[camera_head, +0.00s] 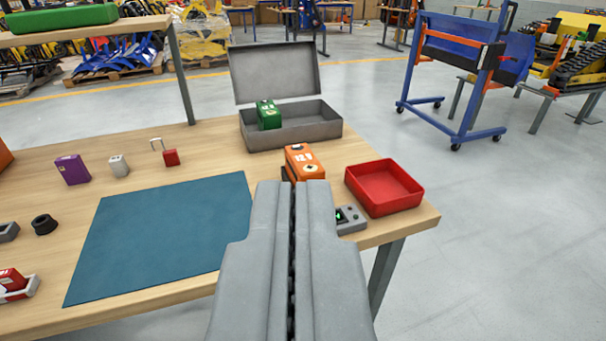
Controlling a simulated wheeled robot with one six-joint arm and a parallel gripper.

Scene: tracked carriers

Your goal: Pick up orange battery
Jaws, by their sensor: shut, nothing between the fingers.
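The orange battery (301,160) stands on the wooden table, just beyond my gripper's tips in the picture. It has white markings and a dark part at its lower left. Its lower end is partly hidden behind my gripper. My gripper (292,186) is grey, shut and empty, and points toward the battery from the near side of the table.
A red tray (401,196) is right of the battery, with a small grey device (351,226) nearer. An open grey metal box (314,124) holding a green battery (268,114) stands behind. A blue mat (160,235) lies left, near a purple battery (72,169).

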